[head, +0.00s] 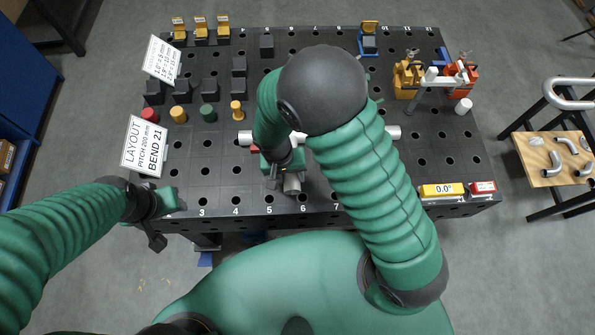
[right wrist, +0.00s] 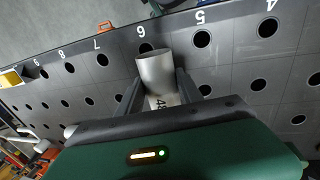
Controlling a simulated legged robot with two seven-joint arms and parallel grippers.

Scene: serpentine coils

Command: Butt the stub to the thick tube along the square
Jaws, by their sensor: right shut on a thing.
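The stub (head: 292,184) is a short grey metal tube near the front edge of the table, by the numbers 5 and 6. My right gripper (head: 282,176) is shut on it. In the right wrist view the stub (right wrist: 155,72) sits between the two fingers, its open end facing the table edge. The thick tube (head: 393,132) lies across the table behind the gripper, its middle hidden by my right arm. A small red part (head: 255,149) shows beside the tube; I cannot tell whether it belongs to the square. My left gripper (head: 163,212) is at the front left corner, its opening unclear.
The black table (head: 222,185) has a grid of holes. Black blocks (head: 182,91) and coloured knobs (head: 208,112) stand at the left. Orange clamps (head: 407,80) stand at the back right. A yellow level (head: 441,190) lies at the front right. The front left is mostly clear.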

